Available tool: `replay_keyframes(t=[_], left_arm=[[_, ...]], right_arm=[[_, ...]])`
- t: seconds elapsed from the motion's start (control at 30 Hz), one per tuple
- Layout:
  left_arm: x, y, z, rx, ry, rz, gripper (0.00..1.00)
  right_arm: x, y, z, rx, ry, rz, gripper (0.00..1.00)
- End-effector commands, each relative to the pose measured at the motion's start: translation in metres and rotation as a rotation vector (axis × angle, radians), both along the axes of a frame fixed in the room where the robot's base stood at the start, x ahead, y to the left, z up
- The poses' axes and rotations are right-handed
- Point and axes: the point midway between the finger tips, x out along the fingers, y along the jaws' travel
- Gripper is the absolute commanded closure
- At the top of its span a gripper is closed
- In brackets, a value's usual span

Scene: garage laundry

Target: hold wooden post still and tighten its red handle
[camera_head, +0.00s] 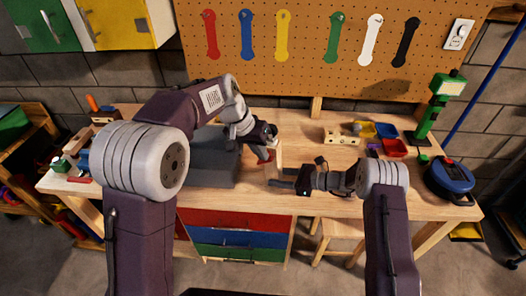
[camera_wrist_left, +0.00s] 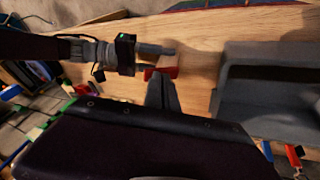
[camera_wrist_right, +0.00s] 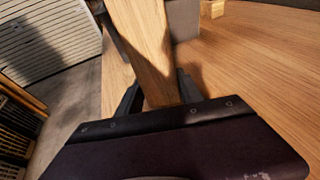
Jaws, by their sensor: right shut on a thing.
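A pale wooden post (camera_head: 279,152) stands on the workbench near its middle. In the right wrist view the post (camera_wrist_right: 145,35) passes between both fingers. My right gripper (camera_head: 272,183) is shut on it, low down, reaching in from the right. A red handle (camera_head: 266,155) shows just left of the post; in the left wrist view the red handle (camera_wrist_left: 165,73) lies at my left fingertips. My left gripper (camera_head: 271,135) is above the handle. Its fingers (camera_wrist_left: 158,85) look close together; whether they touch the handle cannot be told.
A grey block-like box (camera_head: 208,160) stands on the bench (camera_head: 330,205) left of the post. Right of it are a wooden block with holes (camera_head: 342,135), small coloured bins (camera_head: 393,148), a green lamp-like tool (camera_head: 436,105) and a blue reel (camera_head: 450,178).

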Motion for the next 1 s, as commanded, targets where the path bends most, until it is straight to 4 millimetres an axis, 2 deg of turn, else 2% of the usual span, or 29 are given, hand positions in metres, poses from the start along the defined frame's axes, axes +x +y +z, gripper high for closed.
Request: replay_keyframes(t=[0.27,0.37,0.5,0.73,0.9,1.0], left_arm=[[0.002,0.007,0.001,-0.001,-0.001,0.0,1.0],[0.006,0.015,0.01,-0.002,-0.003,0.003,1.0],[0.011,0.035,0.039,-0.001,-0.004,0.002,1.0],[-0.005,0.05,0.096,-0.002,-0.003,0.002,1.0],[-0.011,0.056,0.119,-0.001,0.0,0.001,1.0],[-0.013,0.057,0.124,-0.002,0.001,0.0,1.0]], right_arm=[[0.001,0.0,0.0,0.0,-0.001,-0.002,0.79],[0.0,0.0,0.0,0.0,-0.001,-0.002,0.79],[0.001,0.0,0.0,-0.001,0.0,-0.002,0.79],[0.0,0.0,0.0,-0.001,0.0,-0.002,0.79],[0.001,-0.001,0.0,-0.001,0.0,-0.002,0.79],[0.001,-0.001,0.0,-0.001,0.0,-0.002,0.79]])
